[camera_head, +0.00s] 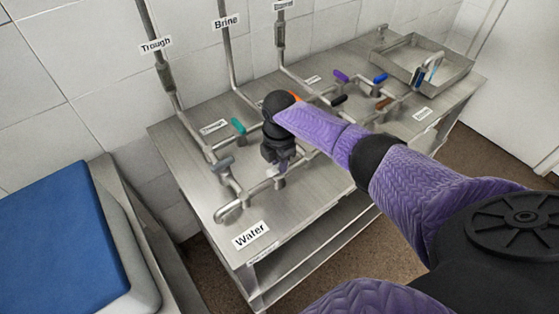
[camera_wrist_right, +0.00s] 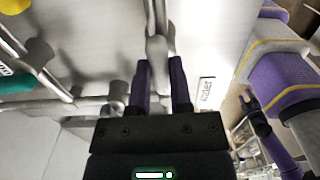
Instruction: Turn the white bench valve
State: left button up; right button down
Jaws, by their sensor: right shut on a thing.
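The steel bench (camera_head: 310,190) carries pipes with small coloured valve handles. My right gripper (camera_head: 278,166) reaches down over the pipe behind the "Water" label. In the right wrist view the right gripper (camera_wrist_right: 160,82) has its two purple fingers on either side of a whitish valve handle (camera_wrist_right: 158,48), shut on it. In the head view the gripper hides most of this handle.
Purple (camera_head: 341,76) and blue (camera_head: 380,79) handles sit farther right. A metal sink tray (camera_head: 455,72) is at the back right. A blue-topped box (camera_head: 50,240) stands at left.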

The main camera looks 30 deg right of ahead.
dwell(0.3)
jog(key=c, duration=0.5)
grip_release()
jog(key=shift+c, duration=0.2)
notch_tip(320, 180, up, 10)
jog(key=p, duration=0.3)
